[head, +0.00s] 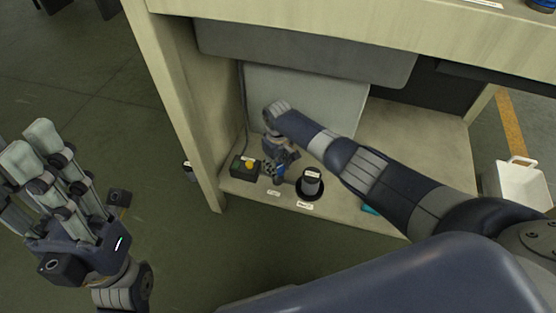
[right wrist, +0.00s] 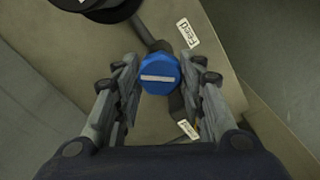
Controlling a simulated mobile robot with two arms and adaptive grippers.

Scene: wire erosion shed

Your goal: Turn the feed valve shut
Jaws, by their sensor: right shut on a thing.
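The feed valve has a blue faceted knob (right wrist: 160,75) with a white bar on top, seen from above in the right wrist view. The bar lies level in that picture, slanting across the dark pipe (right wrist: 148,35). A label reading "Feed" (right wrist: 188,33) lies beside it. My right gripper (right wrist: 160,86) has its fingers on both sides of the knob and is shut on it. In the head view my right gripper (head: 273,172) is low inside the bench and hides most of the valve. My left gripper (head: 32,150) is raised at the left, open and empty, away from the bench.
A box with a yellow button (head: 249,165) stands left of the valve. A grey cylinder on a black disc (head: 310,182) stands close to its right. The bench's left side panel (head: 178,110) and upper beam (head: 400,42) frame the space. A white bin (head: 517,182) is at right.

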